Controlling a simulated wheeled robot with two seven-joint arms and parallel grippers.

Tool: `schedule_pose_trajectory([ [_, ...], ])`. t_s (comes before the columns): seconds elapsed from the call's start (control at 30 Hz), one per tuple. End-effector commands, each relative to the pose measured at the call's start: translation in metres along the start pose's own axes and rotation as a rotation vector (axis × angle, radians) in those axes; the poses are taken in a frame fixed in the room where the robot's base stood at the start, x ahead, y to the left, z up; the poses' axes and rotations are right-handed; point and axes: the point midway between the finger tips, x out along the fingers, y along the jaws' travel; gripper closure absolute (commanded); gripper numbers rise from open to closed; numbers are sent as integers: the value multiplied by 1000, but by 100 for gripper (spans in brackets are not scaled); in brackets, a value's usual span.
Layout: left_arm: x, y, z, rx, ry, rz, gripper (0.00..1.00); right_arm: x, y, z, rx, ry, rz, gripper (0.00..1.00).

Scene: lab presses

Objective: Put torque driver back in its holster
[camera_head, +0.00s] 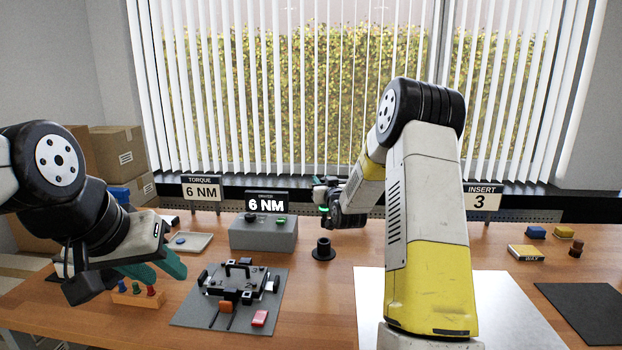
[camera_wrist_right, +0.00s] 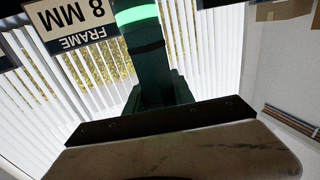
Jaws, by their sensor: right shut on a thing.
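The torque driver (camera_head: 323,209), dark with a glowing green ring, is held by my right gripper (camera_head: 328,192) above the table. My left gripper (camera_head: 155,268), with teal fingers spread apart, is empty over the left of the table.
A grey box with a "6 NM" display (camera_head: 263,233) stands left of the holster. A fixture on a grey mat (camera_head: 190,318) and an orange rack (camera_head: 137,298) are at front left. A white sheet (camera_head: 510,310) lies at right. Wood around the holster is clear.

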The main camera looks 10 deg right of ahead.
Motion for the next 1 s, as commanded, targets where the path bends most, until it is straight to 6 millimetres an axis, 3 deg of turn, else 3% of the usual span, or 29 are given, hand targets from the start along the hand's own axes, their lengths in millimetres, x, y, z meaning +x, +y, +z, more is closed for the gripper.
schedule_pose_trajectory([
  [0.4,0,0,0,0,0,0,64,0,0,34,0,2,0,100],
  [1.0,0,0,0,0,0,0,64,0,0,41,0,3,0,100],
])
